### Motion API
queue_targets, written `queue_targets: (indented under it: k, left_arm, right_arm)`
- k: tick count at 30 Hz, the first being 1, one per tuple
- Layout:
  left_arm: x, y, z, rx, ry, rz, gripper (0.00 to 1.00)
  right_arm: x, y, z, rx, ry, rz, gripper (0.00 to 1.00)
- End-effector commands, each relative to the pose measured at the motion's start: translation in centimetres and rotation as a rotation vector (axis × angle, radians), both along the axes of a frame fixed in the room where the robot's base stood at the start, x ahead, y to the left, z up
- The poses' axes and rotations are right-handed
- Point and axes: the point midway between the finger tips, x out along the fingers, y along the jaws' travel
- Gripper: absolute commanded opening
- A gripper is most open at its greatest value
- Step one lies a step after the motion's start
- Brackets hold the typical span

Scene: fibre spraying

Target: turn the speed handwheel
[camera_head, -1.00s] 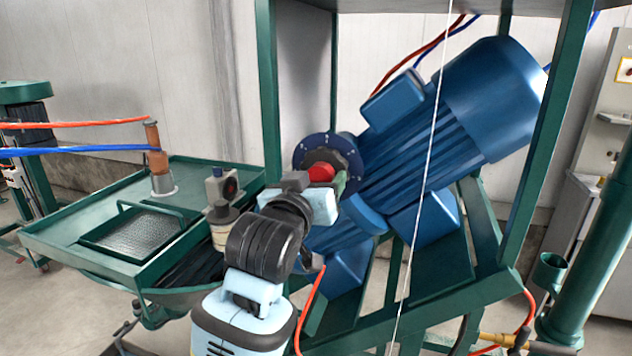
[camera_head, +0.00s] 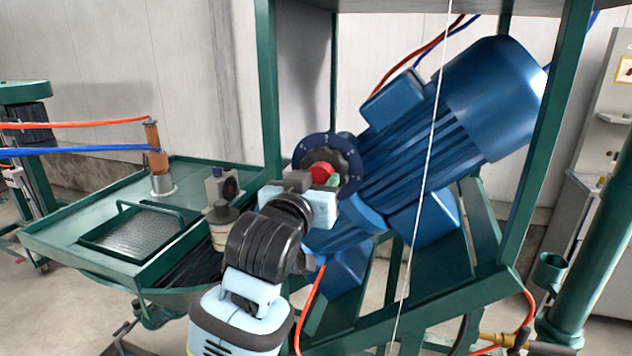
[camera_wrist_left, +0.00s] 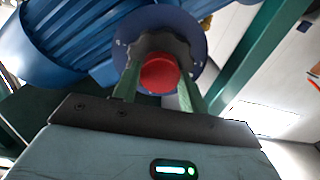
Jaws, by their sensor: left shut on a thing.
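The speed handwheel (camera_head: 325,158) is a dark, lobed knob with a red centre and a dark blue dial ring behind it. It sits on the near end of the blue motor (camera_head: 450,115). It also shows in the left wrist view (camera_wrist_left: 158,72). My left gripper (camera_head: 326,178) reaches it from below. In the left wrist view its green fingers (camera_wrist_left: 158,88) lie on both sides of the knob, and the gripper is shut on it. The gripper body hides part of the handwheel in the head view. My right gripper is not in view.
Green frame posts (camera_head: 268,95) stand on both sides of the motor. A green tray table (camera_head: 60,235) with a mesh pan and red and blue hoses is at left. A thin white cord (camera_head: 428,160) hangs in front of the motor.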

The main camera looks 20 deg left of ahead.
Motion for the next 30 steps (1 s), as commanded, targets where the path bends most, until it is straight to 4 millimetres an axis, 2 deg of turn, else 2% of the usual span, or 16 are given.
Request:
queue_targets:
  k: [30]
  left_arm:
    - [-0.01, 0.05, 0.11, 0.946, -0.034, 0.001, 0.20]
  right_arm:
    - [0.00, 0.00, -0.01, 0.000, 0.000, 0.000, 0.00]
